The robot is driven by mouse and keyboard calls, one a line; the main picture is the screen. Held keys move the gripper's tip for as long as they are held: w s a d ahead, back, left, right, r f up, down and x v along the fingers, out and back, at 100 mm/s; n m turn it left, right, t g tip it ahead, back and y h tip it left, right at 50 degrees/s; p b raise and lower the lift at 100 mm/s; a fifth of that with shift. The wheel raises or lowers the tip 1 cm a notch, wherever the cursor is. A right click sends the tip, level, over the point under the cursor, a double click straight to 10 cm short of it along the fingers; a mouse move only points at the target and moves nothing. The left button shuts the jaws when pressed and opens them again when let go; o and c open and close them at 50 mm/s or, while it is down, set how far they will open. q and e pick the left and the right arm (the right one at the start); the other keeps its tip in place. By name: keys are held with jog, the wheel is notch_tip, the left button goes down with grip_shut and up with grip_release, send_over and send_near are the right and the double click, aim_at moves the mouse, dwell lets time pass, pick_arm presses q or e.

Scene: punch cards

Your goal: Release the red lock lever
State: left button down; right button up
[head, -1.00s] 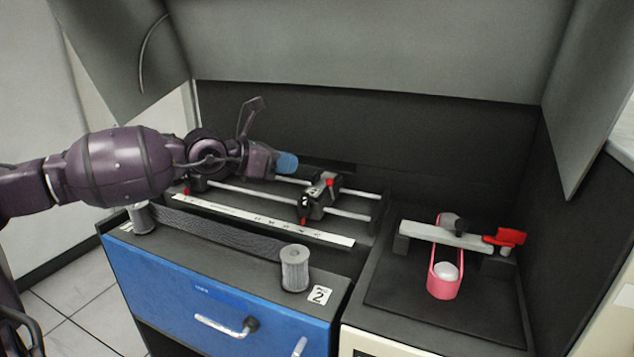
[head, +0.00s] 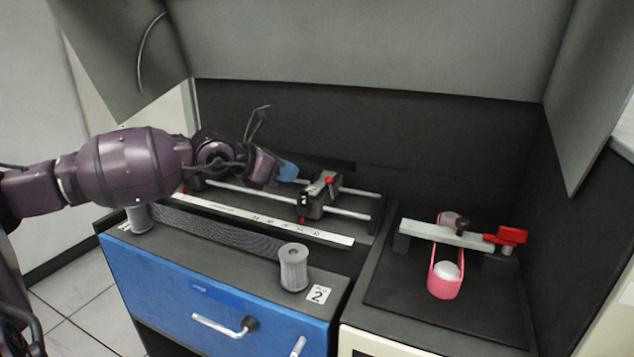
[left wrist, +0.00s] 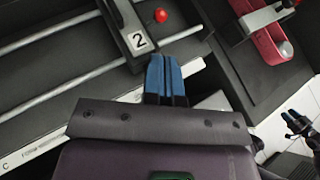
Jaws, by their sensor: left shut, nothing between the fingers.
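A dark carriage (head: 316,205) sits on two metal rails. A short lever with a red ball knob (head: 328,181) stands on its top. The carriage, marked 2, also shows in the left wrist view (left wrist: 122,28), with the red knob (left wrist: 161,15) to its right. My left gripper (head: 287,171) is shut and empty, its blue fingertips just left of the carriage and apart from the red knob. In the left wrist view the fingertips (left wrist: 165,78) lie below the carriage in the picture. A second red lever (head: 510,236) sits at the end of a grey bar on the right.
A white numbered scale strip (head: 260,217) runs in front of the rails. A pink loop (head: 444,286) with a white piece hangs from the grey bar (head: 440,234). A grey spool (head: 293,268) stands at the front. A dark back wall closes the rear.

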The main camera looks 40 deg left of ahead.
aim_at(331, 189)
pick_arm(q)
jog(key=b+x, duration=0.1)
jog(key=x, duration=0.5)
jog(key=shift+w+f+b, duration=0.1)
jog(key=shift+f+b, duration=0.05)
jog(key=shift+b, duration=0.25)
jog(key=shift+x, duration=1)
pick_arm(e)
jog(key=shift+w+a+f, duration=0.15)
jog(key=shift+w+f, duration=0.3)
jog(key=shift+w, duration=0.15)
jog(key=shift+s+f, duration=0.2)
jog(key=shift+s, duration=0.1)
pick_arm(q)
jog(key=shift+w, duration=0.15)
pick_arm(e)
jog(key=shift+s+f, duration=0.2)
pick_arm(q)
jog(key=shift+w+a+r+g, duration=0.15)
jog(key=shift+r+g, duration=0.15)
jog(key=shift+g, duration=0.2)
pick_arm(e)
jog(key=shift+w+a, duration=0.1)
jog(key=shift+w, duration=0.05)
